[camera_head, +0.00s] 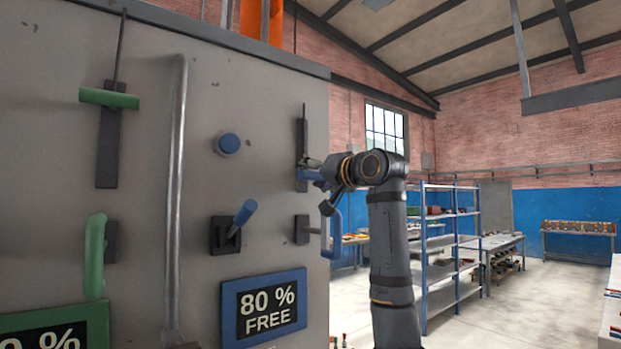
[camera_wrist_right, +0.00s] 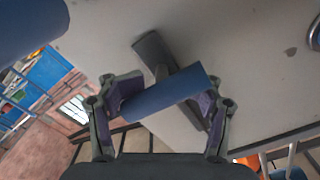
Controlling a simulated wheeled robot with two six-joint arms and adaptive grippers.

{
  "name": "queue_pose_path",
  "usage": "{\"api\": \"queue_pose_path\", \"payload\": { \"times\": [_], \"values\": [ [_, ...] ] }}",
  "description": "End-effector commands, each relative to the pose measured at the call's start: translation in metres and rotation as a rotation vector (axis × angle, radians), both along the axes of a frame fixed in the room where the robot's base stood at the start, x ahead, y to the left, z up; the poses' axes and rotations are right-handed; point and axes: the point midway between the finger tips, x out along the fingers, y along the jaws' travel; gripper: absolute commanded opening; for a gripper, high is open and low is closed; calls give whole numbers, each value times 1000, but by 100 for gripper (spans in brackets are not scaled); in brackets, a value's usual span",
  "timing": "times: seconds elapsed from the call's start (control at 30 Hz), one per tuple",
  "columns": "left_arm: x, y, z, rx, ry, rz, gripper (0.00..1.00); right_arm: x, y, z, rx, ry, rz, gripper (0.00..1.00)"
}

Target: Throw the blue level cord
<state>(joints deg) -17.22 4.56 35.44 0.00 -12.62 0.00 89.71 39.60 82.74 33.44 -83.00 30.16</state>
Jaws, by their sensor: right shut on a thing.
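The blue level cord has a blue crossbar handle (camera_head: 310,175) on a dark slotted plate (camera_head: 302,140) at the right of the grey panel. My right gripper (camera_head: 320,178) reaches it from the right and is shut on it. In the right wrist view the blue crossbar (camera_wrist_right: 165,95) lies between the two fingers of the gripper (camera_wrist_right: 160,100). The dark plate (camera_wrist_right: 153,50) shows behind it. My arm and fingers hide part of the handle in the head view. My left gripper is not in view.
A blue loop handle (camera_head: 334,240) sits just below my right gripper. A blue lever (camera_head: 241,219), a blue button (camera_head: 228,144) and an "80 % FREE" display (camera_head: 265,307) are to the left. A green crossbar (camera_head: 109,98) and green handle (camera_head: 95,255) stand farther left, beside a grey pipe (camera_head: 176,200).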

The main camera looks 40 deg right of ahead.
Motion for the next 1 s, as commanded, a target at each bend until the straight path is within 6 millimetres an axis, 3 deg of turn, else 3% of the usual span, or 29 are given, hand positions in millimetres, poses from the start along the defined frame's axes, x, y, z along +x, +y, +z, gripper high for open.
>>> {"api": "queue_pose_path", "payload": {
  "times": [0.03,0.07,0.27,1.0],
  "values": [
    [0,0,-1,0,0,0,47,3,0,-8,-11,23,1,0],
    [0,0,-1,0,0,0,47,3,0,-8,-10,23,1,59],
    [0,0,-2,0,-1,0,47,3,1,-9,-9,24,4,86],
    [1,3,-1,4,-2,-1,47,0,0,-5,-6,15,2,88]
  ]
}}
